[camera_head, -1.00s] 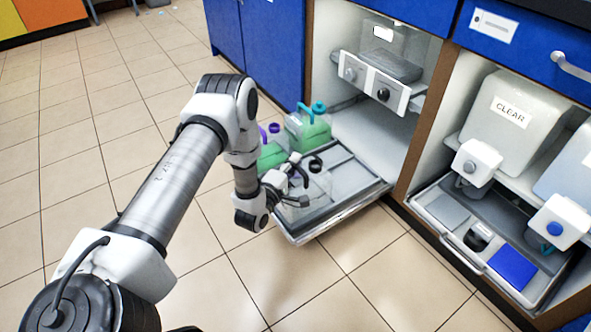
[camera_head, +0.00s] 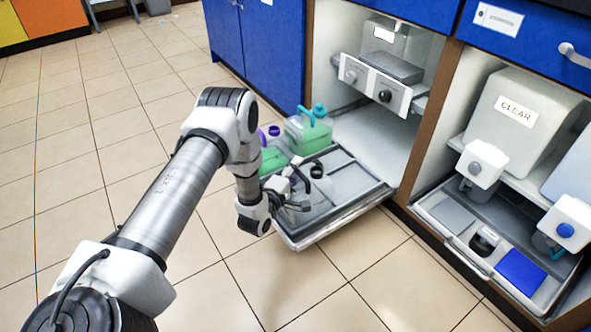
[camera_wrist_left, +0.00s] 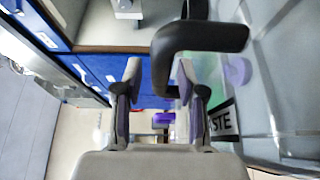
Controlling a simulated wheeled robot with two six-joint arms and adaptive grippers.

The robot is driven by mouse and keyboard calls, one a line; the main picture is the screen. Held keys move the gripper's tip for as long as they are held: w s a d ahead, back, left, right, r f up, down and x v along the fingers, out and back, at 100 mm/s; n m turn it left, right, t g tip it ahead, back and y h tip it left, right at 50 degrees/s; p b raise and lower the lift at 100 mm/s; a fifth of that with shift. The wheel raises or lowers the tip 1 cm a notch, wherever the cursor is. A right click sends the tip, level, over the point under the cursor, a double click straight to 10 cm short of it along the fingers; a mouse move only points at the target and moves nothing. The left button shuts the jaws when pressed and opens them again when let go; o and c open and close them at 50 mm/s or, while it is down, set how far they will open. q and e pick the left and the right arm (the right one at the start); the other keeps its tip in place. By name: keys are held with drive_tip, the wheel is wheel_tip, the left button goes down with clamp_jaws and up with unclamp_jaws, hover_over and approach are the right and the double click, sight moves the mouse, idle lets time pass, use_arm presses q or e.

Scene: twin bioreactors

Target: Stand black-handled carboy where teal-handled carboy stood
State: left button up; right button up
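The black-handled carboy (camera_head: 318,186) is clear and stands on the fold-out tray, partly behind my left gripper. Its black handle (camera_wrist_left: 200,38) is large in the left wrist view, its end lying between the fingertips. My left gripper (camera_head: 296,186) is at this carboy's near side. Its fingers (camera_wrist_left: 158,85) are apart, with no visible grip on the handle. The teal-handled carboy (camera_head: 308,136) holds green liquid and stands at the tray's back corner. A purple-capped carboy (camera_head: 272,159) with green liquid is beside it, partly hidden by my arm. My right gripper is out of view.
The tray (camera_head: 352,200) juts from an open cabinet bay with a knobbed unit (camera_head: 376,84) above. The tray's right side is bare. The right bay holds a container marked CLEAR (camera_head: 512,118) and a second tray (camera_head: 455,245). Tiled floor lies open in front and left.

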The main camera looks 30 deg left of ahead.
use_arm(q)
drive_tip(key=shift+s+r+p, duration=0.1)
drive_tip(key=shift+r+p, duration=0.1)
drive_tip(key=shift+p, duration=0.1)
drive_tip(key=s+d+p, duration=0.1)
drive_tip(key=s+p, duration=0.4)
drive_tip(key=s, duration=0.7)
drive_tip(key=s+d+f+m+g+h, duration=0.2)
drive_tip(key=s+d+f+m+g, duration=0.7)
drive_tip(key=s+d+m+g, duration=0.25)
drive_tip(key=s+d+r+m+g, duration=0.1)
drive_tip(key=s+m+g, duration=0.5)
drive_tip(key=s, duration=0.8)
drive_tip(key=shift+d+r+m, duration=0.15)
drive_tip(key=shift+d+m, duration=0.15)
drive_tip(key=shift+m, duration=0.25)
